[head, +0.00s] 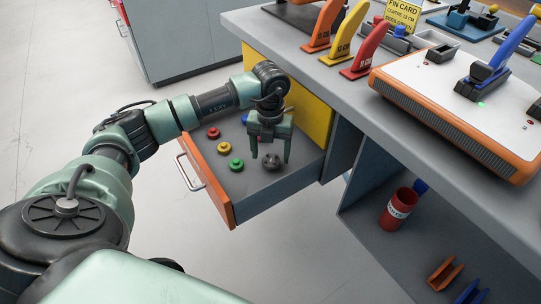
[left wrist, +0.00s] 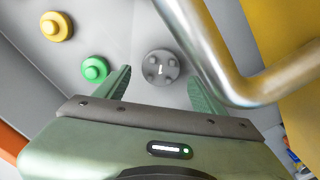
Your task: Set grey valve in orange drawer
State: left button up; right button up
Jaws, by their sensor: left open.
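The orange-fronted drawer (head: 216,201) is pulled out from the bench, with a grey inside floor. The grey valve (head: 271,161) lies in it, and it also shows in the left wrist view (left wrist: 161,67) as a round dark disc with small knobs. My left gripper (head: 270,158) points down inside the drawer, open, with its fingers around or just above the valve. In the left wrist view the valve appears between the two fingers (left wrist: 160,90), with a gap on each side. My right gripper is not in view.
Red (head: 213,133), yellow (head: 223,147) and green (head: 236,165) valves sit in a row in the drawer; a blue one is partly hidden behind my gripper. A metal handle (left wrist: 230,75) crosses the left wrist view. The bench top (head: 330,75) overhangs on the right.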

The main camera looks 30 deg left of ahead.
aim_at(270, 162)
pick_arm(q)
notch_tip(270, 162, up, 10)
jog(key=p, duration=0.2)
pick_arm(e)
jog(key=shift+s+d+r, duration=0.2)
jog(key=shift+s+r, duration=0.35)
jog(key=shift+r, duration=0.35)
